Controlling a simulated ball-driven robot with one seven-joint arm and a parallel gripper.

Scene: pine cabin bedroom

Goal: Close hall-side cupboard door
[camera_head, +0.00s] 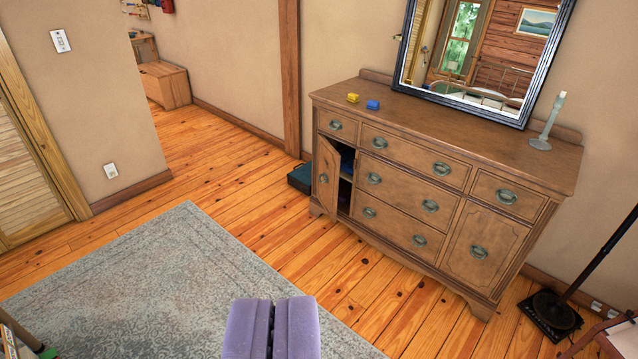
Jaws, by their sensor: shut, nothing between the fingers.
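The wooden dresser (410,190) stands against the wall at the centre right. Its left cupboard door (327,178) stands ajar, swung out toward the left, with a ring handle on its face. The dark inside of the cupboard (345,185) shows in the gap, with something blue in it. The right cupboard door (486,250) is closed. My gripper (271,312), with purple fingers, is at the bottom centre over the rug. It is shut and empty, well short of the dresser and apart from the door.
A dark teal box (300,177) sits on the floor just left of the open door. A patterned rug (150,275) covers the left floor. Bare planks (290,240) lie clear before the dresser. A dark stand (552,312) is at the lower right. A mirror (487,50) tops the dresser.

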